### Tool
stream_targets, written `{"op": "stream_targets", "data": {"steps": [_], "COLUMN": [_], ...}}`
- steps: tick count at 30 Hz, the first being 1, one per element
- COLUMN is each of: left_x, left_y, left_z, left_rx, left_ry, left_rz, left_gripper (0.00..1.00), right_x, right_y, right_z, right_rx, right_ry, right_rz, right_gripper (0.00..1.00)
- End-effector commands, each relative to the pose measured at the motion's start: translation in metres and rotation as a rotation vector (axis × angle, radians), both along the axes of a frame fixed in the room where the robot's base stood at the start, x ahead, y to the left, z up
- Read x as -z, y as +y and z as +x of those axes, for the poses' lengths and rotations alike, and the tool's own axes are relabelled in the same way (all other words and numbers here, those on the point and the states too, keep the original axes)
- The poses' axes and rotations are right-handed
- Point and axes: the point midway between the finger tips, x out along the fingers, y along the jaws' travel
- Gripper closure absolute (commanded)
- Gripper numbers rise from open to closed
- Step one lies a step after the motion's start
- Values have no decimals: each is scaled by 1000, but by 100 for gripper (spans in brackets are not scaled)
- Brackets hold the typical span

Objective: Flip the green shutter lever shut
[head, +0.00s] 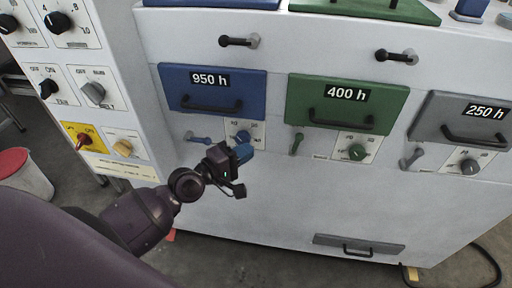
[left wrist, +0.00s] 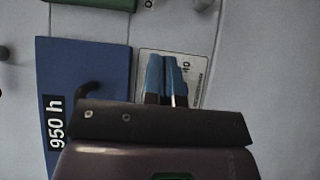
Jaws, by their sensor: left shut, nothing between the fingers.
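The green shutter lever (head: 297,144) is on the white front panel, below the left end of the green 400 h door (head: 322,119). It points down and slightly left. My left gripper (head: 246,152) is in front of the panel by the blue dial (head: 242,137), left of the green lever and apart from it. Its blue fingers are shut and empty. In the left wrist view the shut fingers (left wrist: 167,78) lie over a light dial plate (left wrist: 192,70). I cannot tell whether they touch it. My right gripper is not in view.
The blue 950 h door (head: 213,102) with its blue lever (head: 199,138) is to the left. The grey 250 h door (head: 463,120) and grey lever (head: 412,158) are to the right. A green dial (head: 356,152) sits right of the green lever. Protruding door handles stand above.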

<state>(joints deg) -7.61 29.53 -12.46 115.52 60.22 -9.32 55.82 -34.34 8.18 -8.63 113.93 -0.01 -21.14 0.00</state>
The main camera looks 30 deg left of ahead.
Motion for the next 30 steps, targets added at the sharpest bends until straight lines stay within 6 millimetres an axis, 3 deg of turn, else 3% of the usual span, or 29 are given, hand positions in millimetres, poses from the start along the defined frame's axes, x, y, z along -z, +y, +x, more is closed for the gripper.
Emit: {"op": "stream_targets", "data": {"steps": [15, 22, 30], "left_x": [-1, 0, 1], "left_y": [-42, -66, -74], "left_z": [79, 86, 89], "left_rx": [2, 1, 0], "left_ry": [-1, 0, -1], "left_rz": [-2, -1, 2], "left_gripper": [100, 100, 100], "right_x": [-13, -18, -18], "right_y": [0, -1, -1], "right_z": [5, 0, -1], "right_rx": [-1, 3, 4], "right_ry": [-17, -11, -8], "right_rz": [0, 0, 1], "right_gripper": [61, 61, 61]}}
